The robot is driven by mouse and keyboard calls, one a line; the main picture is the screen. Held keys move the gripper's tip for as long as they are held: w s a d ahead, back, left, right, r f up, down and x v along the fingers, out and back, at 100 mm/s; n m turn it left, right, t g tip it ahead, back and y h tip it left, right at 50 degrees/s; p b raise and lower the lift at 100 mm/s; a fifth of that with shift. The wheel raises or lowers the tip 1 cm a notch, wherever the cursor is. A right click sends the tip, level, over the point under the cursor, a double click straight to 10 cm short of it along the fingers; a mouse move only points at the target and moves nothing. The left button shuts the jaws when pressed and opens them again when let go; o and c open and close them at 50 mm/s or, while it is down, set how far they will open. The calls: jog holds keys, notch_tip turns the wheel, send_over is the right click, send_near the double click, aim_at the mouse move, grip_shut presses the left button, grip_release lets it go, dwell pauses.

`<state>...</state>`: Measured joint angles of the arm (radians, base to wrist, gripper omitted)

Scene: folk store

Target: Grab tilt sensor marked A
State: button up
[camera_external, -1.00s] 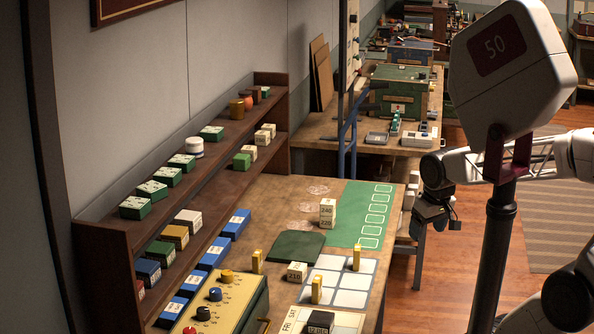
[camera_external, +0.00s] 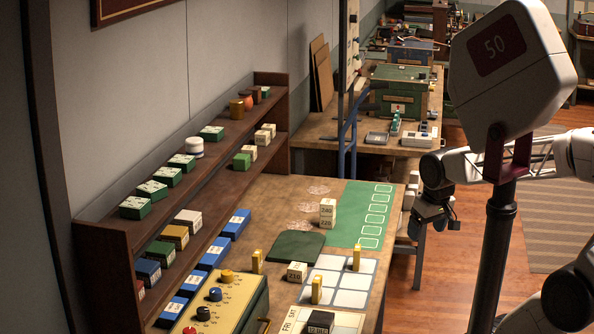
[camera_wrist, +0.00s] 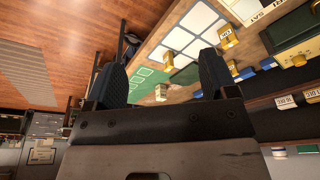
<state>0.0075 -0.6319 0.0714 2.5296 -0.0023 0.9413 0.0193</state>
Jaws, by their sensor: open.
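No tilt sensor marked A can be picked out, as most labels are too small to read. Several small green boxes with pale labelled tops, such as one green box (camera_external: 134,208), stand on the upper shelf (camera_external: 215,150). Several blue boxes, such as one blue box (camera_external: 235,223), lie in a row on the table by the shelf. My gripper (camera_external: 432,215) hangs beyond the table's right edge, apart from all these boxes. In the wrist view my gripper (camera_wrist: 160,76) shows two dark, spread fingers with nothing held between them.
The wooden table (camera_external: 275,200) bears a white grid mat (camera_external: 325,285), a green marked strip (camera_external: 345,222), stacked cream blocks (camera_external: 327,213) and upright yellow blocks (camera_external: 356,257). A yellow-topped knob box (camera_external: 235,292) stands at the near left. A dark pole (camera_external: 492,250) rises at the right.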

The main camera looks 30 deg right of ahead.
jog(key=w+a+f+m+t+y, duration=0.1)
jog(key=w+a+f+m+y, duration=0.3)
jog(key=w+a+m, duration=0.55)
jog(key=w+a+f+m+y, duration=0.2)
jog(key=w+a+m+y, duration=0.4)
jog(key=w, duration=0.7)
jog(key=m+t, duration=0.6)
jog(key=m, duration=0.5)
send_near(260, 253)
jog(key=x, duration=0.3)
jog(key=shift+a, duration=0.1)
jog(key=shift+w+a+f, duration=0.1)
jog(key=shift+x, duration=1.15)
jog(key=shift+w+a+f, duration=0.1)
jog(key=shift+a, duration=0.05)
jog(key=shift+x, duration=2.45)
